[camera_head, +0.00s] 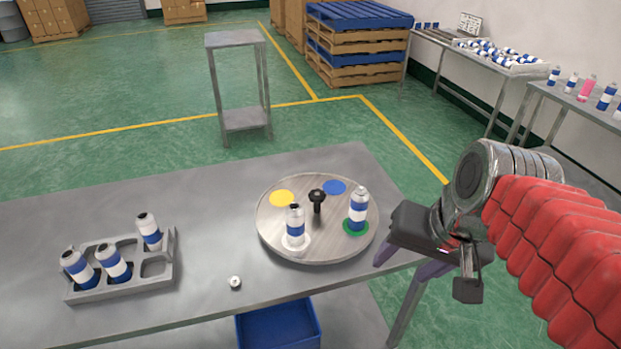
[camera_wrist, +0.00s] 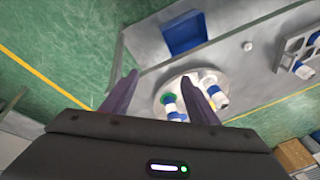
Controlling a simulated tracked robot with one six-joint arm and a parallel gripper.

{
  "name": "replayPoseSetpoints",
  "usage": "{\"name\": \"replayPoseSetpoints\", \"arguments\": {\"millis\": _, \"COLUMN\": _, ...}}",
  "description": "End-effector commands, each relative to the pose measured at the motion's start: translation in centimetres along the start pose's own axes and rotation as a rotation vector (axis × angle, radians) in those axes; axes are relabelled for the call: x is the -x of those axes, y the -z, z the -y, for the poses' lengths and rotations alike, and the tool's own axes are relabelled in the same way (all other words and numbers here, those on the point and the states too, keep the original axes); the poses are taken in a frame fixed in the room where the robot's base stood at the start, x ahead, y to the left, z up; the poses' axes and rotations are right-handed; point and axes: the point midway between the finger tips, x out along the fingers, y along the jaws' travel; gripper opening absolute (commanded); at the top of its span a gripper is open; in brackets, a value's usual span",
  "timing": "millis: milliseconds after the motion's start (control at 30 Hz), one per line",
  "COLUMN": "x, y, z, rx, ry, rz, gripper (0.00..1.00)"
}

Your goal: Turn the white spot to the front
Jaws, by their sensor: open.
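A round pale wooden turntable (camera_head: 275,222) lies on the grey table, with a black knob (camera_head: 317,198) standing at its middle. The white spot (camera_head: 288,246) is at the front-left, under a blue-and-white can (camera_head: 295,226). The green spot (camera_head: 350,229) is at the right, under another blue-and-white can (camera_head: 358,208). The yellow spot (camera_head: 281,198) at the back left and the blue spot (camera_head: 335,187) at the back are bare. My gripper (camera_wrist: 160,75) is open and empty, right of the turntable in the head view. The turntable shows partly hidden behind its fingers in the wrist view.
A grey rack (camera_head: 120,285) with several cans stands at the left of the table (camera_head: 200,212). A small white round piece (camera_head: 235,282) lies near the front edge. A blue bin (camera_head: 280,326) is below that edge. The table between rack and turntable is mostly clear.

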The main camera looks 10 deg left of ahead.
Motion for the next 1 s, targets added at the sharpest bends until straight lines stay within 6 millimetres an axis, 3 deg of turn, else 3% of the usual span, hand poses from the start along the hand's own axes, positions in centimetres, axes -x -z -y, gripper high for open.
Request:
{"name": "replayPoseSetpoints", "arguments": {"millis": 300, "x": 0.3, "y": -2.3, "z": -4.1, "rx": 0.199, "ry": -0.112, "rz": -0.176, "gripper": 0.54}}
{"name": "replayPoseSetpoints", "arguments": {"millis": 700, "x": 0.2, "y": -2.6, "z": -4.7, "rx": 0.237, "ry": -0.135, "rz": -0.204, "gripper": 0.54}}
{"name": "replayPoseSetpoints", "arguments": {"millis": 1000, "x": 0.2, "y": -2.6, "z": -4.7, "rx": 0.236, "ry": -0.134, "rz": -0.204, "gripper": 0.33}}
